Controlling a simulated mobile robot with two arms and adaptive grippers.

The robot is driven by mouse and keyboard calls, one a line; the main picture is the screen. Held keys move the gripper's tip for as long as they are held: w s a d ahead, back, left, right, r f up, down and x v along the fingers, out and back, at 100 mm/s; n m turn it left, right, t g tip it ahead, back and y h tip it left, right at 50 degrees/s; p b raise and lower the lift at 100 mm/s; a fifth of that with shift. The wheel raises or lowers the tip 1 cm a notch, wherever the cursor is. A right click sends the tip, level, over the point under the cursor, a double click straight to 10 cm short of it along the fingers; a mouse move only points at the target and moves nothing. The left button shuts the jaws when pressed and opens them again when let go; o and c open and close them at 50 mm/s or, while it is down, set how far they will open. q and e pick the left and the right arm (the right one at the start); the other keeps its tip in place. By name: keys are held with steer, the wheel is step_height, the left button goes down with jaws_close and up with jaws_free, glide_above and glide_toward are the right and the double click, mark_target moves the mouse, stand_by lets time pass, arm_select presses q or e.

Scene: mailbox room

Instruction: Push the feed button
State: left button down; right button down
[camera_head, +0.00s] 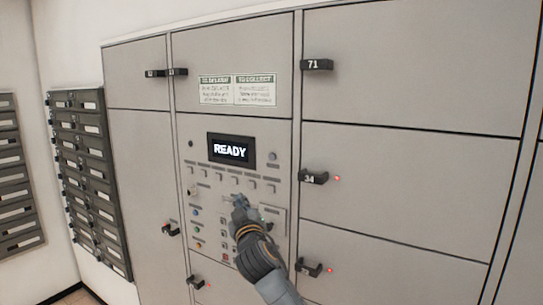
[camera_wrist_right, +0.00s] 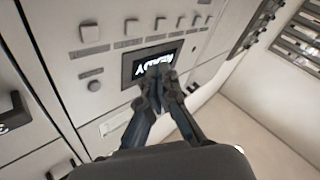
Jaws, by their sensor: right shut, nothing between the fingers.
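The grey control panel (camera_head: 207,172) carries a black display (camera_head: 231,151) reading READY. Below it are a row of small square buttons (camera_head: 220,179) and a column of small coloured round buttons (camera_head: 196,229). Their labels are too small to read, so I cannot tell which one is the feed button. My right gripper (camera_head: 240,203) is shut and empty in front of the panel, below the display. It hides part of the panel's middle. In the right wrist view, my closed fingertips (camera_wrist_right: 157,72) overlap the display (camera_wrist_right: 150,62); contact cannot be told. My left gripper is not in view.
Large grey locker doors surround the panel, with black handles such as 71 (camera_head: 316,65) and 34 (camera_head: 313,177) sticking out at the right. Dark mailboxes (camera_head: 90,170) hang on the left wall. Two printed notices (camera_head: 237,90) are above the display.

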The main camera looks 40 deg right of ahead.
mark_target(273, 157)
steer(key=s+r+m+t+h, duration=0.1)
steer(key=s+r, duration=0.2)
steer(key=r, duration=0.6)
steer(key=shift+d+r, duration=0.2)
steer(key=shift+r, duration=0.1)
steer(key=shift+d, duration=0.15)
steer(key=shift+w+d, duration=0.55)
steer(key=shift+d, duration=0.75)
steer(key=shift+w+d, duration=0.55)
steer(key=shift+d, duration=0.8)
steer(key=shift+w+d, duration=0.55)
steer(key=shift+d, duration=0.75)
steer(key=shift+d, duration=0.1)
steer(key=shift+w+d, duration=0.15)
steer(key=shift+d, duration=0.1)
steer(key=shift+w+d, duration=0.1)
steer(key=shift+d, duration=0.3)
steer(key=shift+a, duration=0.15)
steer(key=shift+s+a, duration=0.3)
steer(key=shift+a, duration=0.35)
